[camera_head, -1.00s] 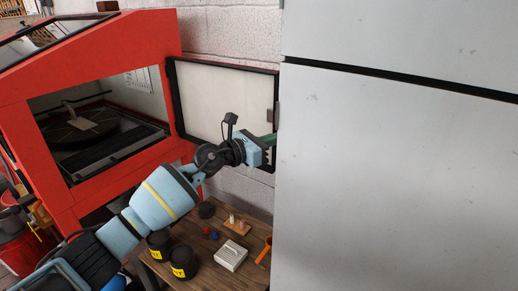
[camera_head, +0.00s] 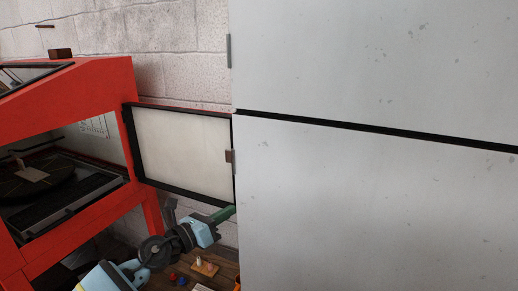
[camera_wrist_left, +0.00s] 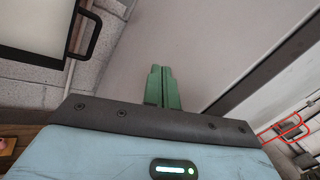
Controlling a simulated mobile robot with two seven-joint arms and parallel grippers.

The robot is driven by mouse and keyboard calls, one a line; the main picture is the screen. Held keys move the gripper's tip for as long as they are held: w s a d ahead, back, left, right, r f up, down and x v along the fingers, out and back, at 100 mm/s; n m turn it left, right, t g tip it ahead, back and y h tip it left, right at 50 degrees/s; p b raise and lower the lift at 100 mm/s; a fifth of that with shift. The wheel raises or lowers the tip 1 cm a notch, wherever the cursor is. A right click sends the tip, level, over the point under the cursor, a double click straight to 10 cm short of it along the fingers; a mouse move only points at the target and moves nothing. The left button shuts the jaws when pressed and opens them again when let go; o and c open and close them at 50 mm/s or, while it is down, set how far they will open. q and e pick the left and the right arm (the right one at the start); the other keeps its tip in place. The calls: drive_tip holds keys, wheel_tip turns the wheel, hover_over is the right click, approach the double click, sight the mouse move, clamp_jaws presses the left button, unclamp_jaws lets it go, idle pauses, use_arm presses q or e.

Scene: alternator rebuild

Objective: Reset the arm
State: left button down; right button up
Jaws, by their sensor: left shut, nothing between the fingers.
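My left gripper (camera_head: 228,213) has green fingers and a light-blue body. It is low in the head view, just below the lower right corner of the open framed door panel and beside the edge of the large grey cabinet. In the left wrist view its two green fingers (camera_wrist_left: 161,72) stand side by side, closed together, with nothing between them. The rest of my left arm runs down to the bottom edge of the head view. My right gripper is in neither view.
The grey cabinet (camera_head: 370,200) fills the right side. The red blast cabinet (camera_head: 95,80) stands left, its framed door (camera_head: 180,150) swung open toward the grey cabinet. A wooden table (camera_head: 222,268) with small parts lies below the arm.

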use_arm(q)
drive_tip(key=s+a+f+n+t+y, duration=0.15)
drive_tip(key=s+f+n+y, duration=0.25)
drive_tip(key=s+f+n, duration=0.65)
drive_tip(key=s+a+f+n+y, duration=0.25)
drive_tip(key=s+f+n, duration=0.45)
drive_tip(key=f+n, duration=0.55)
drive_tip(key=s+a+f+n+g+y, duration=0.1)
drive_tip(key=s+f+n, duration=0.3)
drive_tip(key=s, duration=0.4)
drive_tip(key=s+a+f+n+g+y, duration=0.1)
drive_tip(key=s+a+f+n+g, duration=0.1)
drive_tip(key=s+n, duration=0.4)
drive_tip(key=s+a+f+n+g+y, duration=0.1)
drive_tip(key=s+f+n, duration=0.4)
drive_tip(key=s, duration=0.5)
drive_tip(key=shift+s+a+f+g+y, duration=0.15)
drive_tip(key=shift+f+g+y, duration=0.3)
drive_tip(key=shift+g, duration=0.6)
drive_tip(key=shift+r, duration=0.1)
